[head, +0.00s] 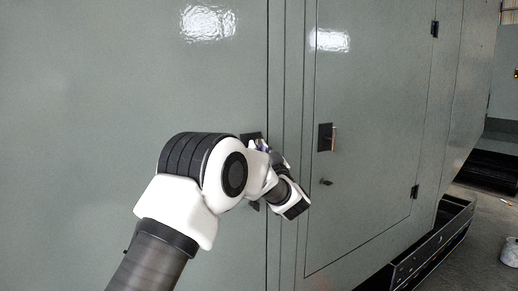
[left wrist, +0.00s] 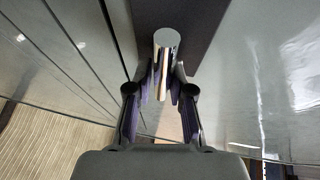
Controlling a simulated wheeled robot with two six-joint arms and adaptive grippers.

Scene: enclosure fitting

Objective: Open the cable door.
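A large grey-green door panel (head: 110,80) fills the left of the head view; a smaller door (head: 375,120) with hinges on its right edge is to its right. I cannot tell from labels which is the cable door. My left gripper (head: 263,147) is at the dark handle plate (head: 250,136) near the large panel's right edge. In the left wrist view, my left gripper's fingers (left wrist: 165,85) close from both sides on a round-ended metal handle (left wrist: 166,40) in front of a dark plate (left wrist: 190,20). My arm hides part of the handle in the head view. My right gripper is out of view.
The smaller door has its own black handle (head: 326,138) and a small latch (head: 326,182) below it. A dark open frame (head: 435,245) runs along the enclosure's base at lower right. A white bucket (head: 510,252) stands on the floor at the far right.

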